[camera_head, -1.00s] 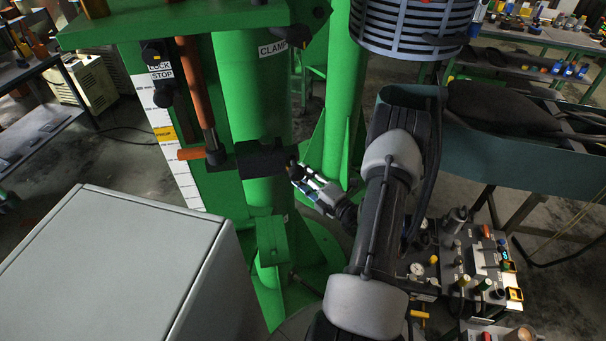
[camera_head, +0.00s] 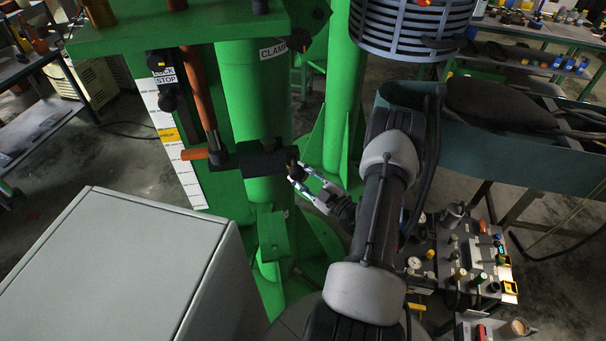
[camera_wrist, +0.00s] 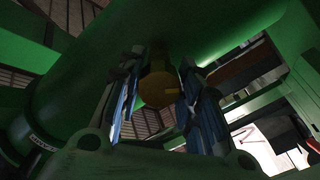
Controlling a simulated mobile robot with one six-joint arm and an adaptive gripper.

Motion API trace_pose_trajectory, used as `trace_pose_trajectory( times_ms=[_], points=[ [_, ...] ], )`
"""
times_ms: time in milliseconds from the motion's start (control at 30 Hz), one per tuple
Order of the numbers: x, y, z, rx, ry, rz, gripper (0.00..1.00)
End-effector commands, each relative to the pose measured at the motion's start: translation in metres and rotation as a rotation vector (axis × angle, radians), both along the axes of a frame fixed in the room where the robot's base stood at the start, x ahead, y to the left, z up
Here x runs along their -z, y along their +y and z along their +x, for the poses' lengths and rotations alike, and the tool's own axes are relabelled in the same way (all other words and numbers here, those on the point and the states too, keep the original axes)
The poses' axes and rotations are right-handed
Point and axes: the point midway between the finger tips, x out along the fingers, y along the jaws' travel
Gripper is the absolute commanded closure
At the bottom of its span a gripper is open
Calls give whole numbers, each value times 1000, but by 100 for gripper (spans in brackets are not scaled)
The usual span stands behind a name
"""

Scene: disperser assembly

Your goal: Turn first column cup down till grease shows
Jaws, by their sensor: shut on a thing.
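The green column (camera_head: 252,95) stands upright at the left centre of the head view. A black block (camera_head: 262,164) is fixed across it. My gripper (camera_head: 297,174) reaches the block's right end from the lower right. In the wrist view a round, brass-coloured cup (camera_wrist: 159,90) sits between my two fingers. My gripper is shut on this cup, one finger on each side. The cup's stem side is dark and hard to see. I can make out no grease around it.
An orange lever (camera_head: 195,154) sticks out left of the black block. A second green column (camera_head: 343,90) stands behind my gripper. A grey cabinet (camera_head: 130,260) fills the lower left. A table with valves and gauges (camera_head: 470,260) stands at lower right.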

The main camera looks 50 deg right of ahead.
Motion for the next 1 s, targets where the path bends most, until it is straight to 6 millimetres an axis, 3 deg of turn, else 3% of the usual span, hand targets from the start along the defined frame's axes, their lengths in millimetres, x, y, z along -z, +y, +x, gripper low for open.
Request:
trace_pose_trajectory(
  times_ms=[500, 1000],
  points=[
    [0, 1, 0, -1, -37, 385, 91],
    [1, 1, 0, 0, -48, 489, 91]
  ],
)
